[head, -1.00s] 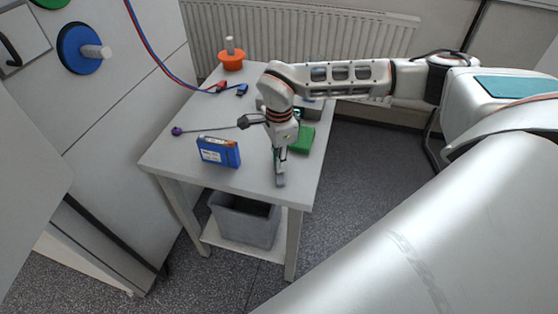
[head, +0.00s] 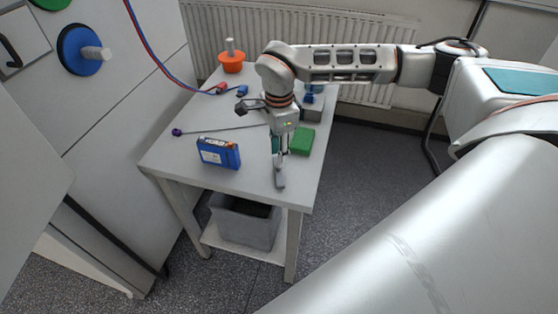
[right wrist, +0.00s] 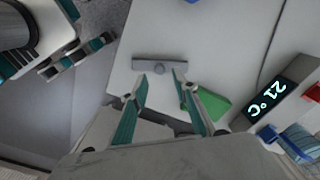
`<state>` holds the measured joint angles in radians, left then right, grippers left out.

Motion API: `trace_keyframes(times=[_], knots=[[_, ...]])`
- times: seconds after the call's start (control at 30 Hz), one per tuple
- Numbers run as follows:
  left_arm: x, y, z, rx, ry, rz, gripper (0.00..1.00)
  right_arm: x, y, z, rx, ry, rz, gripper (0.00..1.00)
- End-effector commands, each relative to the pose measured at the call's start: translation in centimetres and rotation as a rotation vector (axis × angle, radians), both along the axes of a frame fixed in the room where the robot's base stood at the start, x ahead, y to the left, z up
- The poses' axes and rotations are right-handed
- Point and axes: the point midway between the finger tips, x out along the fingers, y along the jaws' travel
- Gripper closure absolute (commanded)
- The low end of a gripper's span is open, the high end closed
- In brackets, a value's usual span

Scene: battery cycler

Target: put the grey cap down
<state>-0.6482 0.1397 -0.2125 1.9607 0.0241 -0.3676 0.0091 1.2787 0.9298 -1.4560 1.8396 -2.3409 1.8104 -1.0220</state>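The grey cap (right wrist: 152,66) is a flat bar with a small round knob in its middle. In the right wrist view it lies on the white table (right wrist: 215,30), just beyond my right fingertips. In the head view the cap (head: 280,181) is near the table's front edge, under my right gripper (head: 279,164). In the right wrist view the two fingers of my right gripper (right wrist: 160,80) stand apart, with the knob between their lines and not clasped. Whether a fingertip still touches the bar cannot be told. My left gripper is not in view.
A blue battery box (head: 218,153) stands left of the cap. A green block (head: 302,141) and a grey display box (head: 313,110) are behind it, right. A thin rod with a purple ball (head: 177,132) lies across the table. An orange holder (head: 231,62) is at the back.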

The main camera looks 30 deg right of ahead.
Motion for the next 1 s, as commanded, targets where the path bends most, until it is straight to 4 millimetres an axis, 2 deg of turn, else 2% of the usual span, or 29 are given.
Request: trace_keyframes(times=[0.1, 0.3, 0.47, 0.57, 0.67, 0.77, 0.8, 0.9, 1.0], knots=[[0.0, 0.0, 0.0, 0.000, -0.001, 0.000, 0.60, 0.1, -0.1, 2.7, 0.000, -0.006, -0.001, 0.71], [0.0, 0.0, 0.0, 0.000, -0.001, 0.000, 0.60, 0.0, 0.0, 5.9, -0.001, -0.003, 0.000, 0.71], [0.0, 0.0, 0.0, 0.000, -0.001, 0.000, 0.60, -0.1, 0.0, 7.2, 0.001, 0.001, 0.000, 0.71], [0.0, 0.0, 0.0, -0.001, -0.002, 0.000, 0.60, -0.5, 1.4, 6.7, 0.034, 0.016, 0.012, 0.71], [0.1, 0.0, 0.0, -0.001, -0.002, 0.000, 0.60, -1.9, 5.4, 5.0, 0.140, 0.060, 0.039, 0.71], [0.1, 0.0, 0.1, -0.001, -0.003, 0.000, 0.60, -4.4, 11.8, 3.0, 0.325, 0.134, 0.058, 0.71], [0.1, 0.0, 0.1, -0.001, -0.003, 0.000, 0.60, -5.7, 14.7, 2.5, 0.414, 0.171, 0.054, 0.71], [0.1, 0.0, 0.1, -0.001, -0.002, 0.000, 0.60, -8.7, 21.5, 2.6, 0.646, 0.268, 0.015, 0.71], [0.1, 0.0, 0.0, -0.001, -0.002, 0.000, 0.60, -11.2, 27.4, 4.1, 0.877, 0.377, -0.068, 0.71]])
